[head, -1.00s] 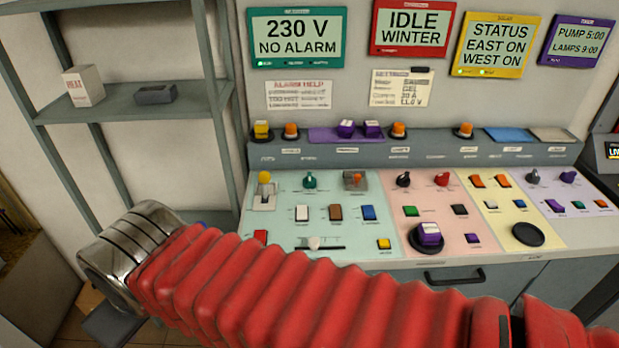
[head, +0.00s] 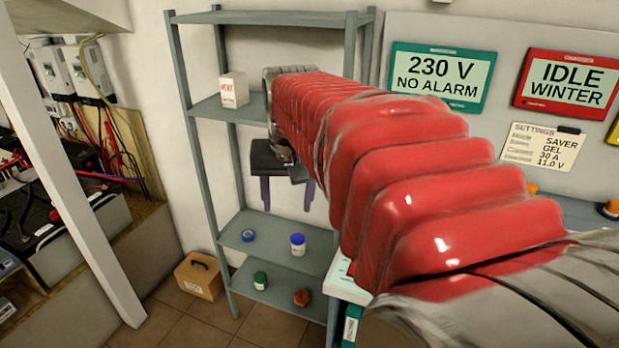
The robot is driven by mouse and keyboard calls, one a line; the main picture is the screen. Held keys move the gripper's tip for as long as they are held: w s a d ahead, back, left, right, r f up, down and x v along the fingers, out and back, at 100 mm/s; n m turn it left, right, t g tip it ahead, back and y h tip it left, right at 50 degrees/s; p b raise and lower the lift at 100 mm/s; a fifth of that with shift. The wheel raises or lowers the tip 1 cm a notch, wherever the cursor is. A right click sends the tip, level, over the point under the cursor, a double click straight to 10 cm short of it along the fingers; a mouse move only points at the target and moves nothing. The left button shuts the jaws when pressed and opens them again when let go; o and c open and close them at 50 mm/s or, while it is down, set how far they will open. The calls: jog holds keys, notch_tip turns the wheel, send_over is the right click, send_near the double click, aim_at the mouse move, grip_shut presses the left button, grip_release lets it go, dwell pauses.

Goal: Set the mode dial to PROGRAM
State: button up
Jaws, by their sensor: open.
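The mode dial is not visible now; my red arm covers most of the control desk, and the rest lies outside the picture. A small pale corner of the desk (head: 345,282) shows below the arm. My gripper (head: 287,195) hangs in front of the grey shelf rack, its two purple fingers pointing down and spread apart. Nothing is between them. A red-framed display (head: 566,84) on the wall reads IDLE WINTER.
The grey shelf rack (head: 217,108) holds a white HEAT box (head: 233,90), a blue roll (head: 248,235), a jar (head: 298,245) and other small items. A cardboard box (head: 198,276) stands on the floor. Batteries and wiring are at the left. A green-framed display (head: 443,77) reads 230 V NO ALARM.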

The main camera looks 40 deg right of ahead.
jog(key=w+d+m+g, duration=0.1)
jog(key=d+m, duration=0.3)
jog(key=d, duration=0.9)
jog(key=s+d+f+m, duration=0.2)
jog(key=s+d, duration=0.1)
jog(key=d, duration=0.6)
jog(key=s+d+f+m+g+y, duration=0.1)
jog(key=s+d+f+m, duration=0.2)
jog(key=d, duration=0.6)
jog(key=s+d+f+m+g, duration=0.1)
jog(key=s+d+f+m, duration=0.1)
jog(key=s+d, duration=0.3)
jog(key=d, duration=0.4)
jog(key=shift+s+d+f+m, duration=0.15)
jog(key=shift+s+f+m, duration=0.1)
jog(key=shift+f+m, duration=0.15)
notch_tip(320, 180, down, 14)
jog(key=shift+r, duration=0.15)
